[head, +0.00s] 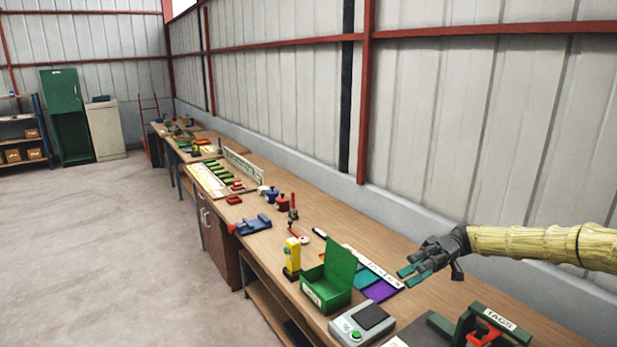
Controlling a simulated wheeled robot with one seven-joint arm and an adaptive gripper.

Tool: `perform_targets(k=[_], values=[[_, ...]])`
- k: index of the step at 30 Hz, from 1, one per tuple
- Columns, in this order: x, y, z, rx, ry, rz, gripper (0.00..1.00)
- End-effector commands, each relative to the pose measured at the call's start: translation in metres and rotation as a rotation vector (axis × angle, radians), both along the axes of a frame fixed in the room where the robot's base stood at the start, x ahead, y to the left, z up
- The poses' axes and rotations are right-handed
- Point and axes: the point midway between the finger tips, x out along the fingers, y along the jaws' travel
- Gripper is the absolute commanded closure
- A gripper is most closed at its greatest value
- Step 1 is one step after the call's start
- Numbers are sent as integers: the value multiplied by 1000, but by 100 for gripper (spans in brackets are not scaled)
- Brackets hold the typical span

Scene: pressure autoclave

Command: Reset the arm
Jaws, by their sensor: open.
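My arm (530,243) reaches in from the right edge, in a yellowish ribbed sleeve. The exact height above the bench top cannot be told.
The long wooden bench (262,214) runs along the wall. A yellow device (292,255) stands left. The floor (110,240) is clear.

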Motion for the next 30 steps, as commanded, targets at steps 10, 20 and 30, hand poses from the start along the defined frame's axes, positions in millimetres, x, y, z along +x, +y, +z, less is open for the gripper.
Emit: perform_targets(k=[10,20,30], values=[[-1,58,-62,-141,87,-31,52],[-50,130,-149,-381,178,-92,52],[-141,195,-303,-787,269,-202,52]])
